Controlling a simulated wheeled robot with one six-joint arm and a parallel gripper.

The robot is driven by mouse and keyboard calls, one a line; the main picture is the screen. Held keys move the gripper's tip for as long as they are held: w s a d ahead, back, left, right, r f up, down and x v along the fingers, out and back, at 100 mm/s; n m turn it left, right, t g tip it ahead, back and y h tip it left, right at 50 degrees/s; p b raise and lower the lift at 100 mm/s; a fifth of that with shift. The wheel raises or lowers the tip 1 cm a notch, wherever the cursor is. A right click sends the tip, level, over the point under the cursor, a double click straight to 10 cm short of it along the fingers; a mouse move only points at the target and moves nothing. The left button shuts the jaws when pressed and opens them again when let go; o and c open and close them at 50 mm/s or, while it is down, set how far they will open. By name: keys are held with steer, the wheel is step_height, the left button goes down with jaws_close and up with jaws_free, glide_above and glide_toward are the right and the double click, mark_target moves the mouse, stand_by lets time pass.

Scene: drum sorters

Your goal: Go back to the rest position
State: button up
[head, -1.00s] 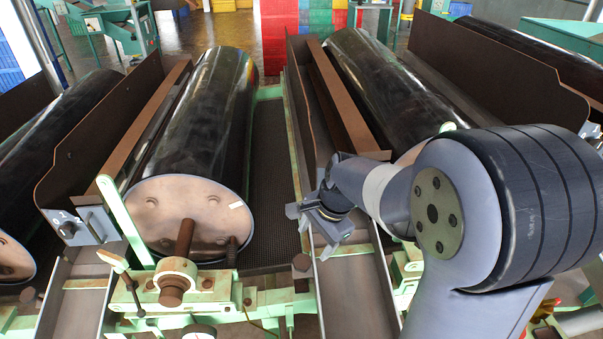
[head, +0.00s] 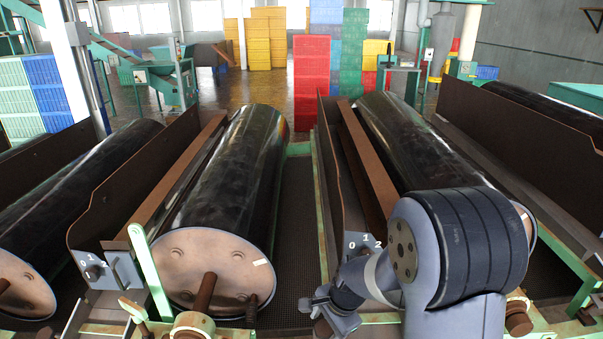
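My gripper (head: 312,309) shows in the head view at the lower middle, in front of the near end of the channel between two drum sorters. Its small fingers point left. I cannot tell whether they are apart or closed, and I see nothing held in them. My arm is folded at the lower right, in front of the right drum's near end. A switch panel (head: 362,243) marked 0, 1 and 2 sits just above my gripper, apart from it in the picture.
A black drum (head: 230,165) lies left of my gripper, another drum (head: 405,140) behind my arm. A left switch panel (head: 105,270) stands by a green lever (head: 143,262). Stacked red crates (head: 312,80) and yellow crates (head: 257,42) stand far back on open floor.

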steer(key=shift+r, duration=0.1)
steer(key=v, duration=1.1)
steer(key=x, duration=1.1)
steer(key=shift+n, duration=0.3)
steer(key=n+g+p, duration=0.1)
steer(key=n+p, duration=0.1)
steer(key=n, duration=0.1)
steer(key=shift+a+r+n+h, duration=0.1)
steer(key=shift+n+h, duration=0.3)
steer(key=n+h+p, duration=0.1)
steer(key=n+p, duration=0.1)
steer(key=n, duration=0.1)
steer(key=shift+w+a+r+n, duration=0.1)
steer(key=shift+n, duration=0.3)
steer(key=shift+r+n, duration=0.1)
steer(key=shift+n, duration=0.3)
step_height(320, 180, up, 10)
steer(key=b, duration=0.1)
steer(key=shift+d, duration=0.35)
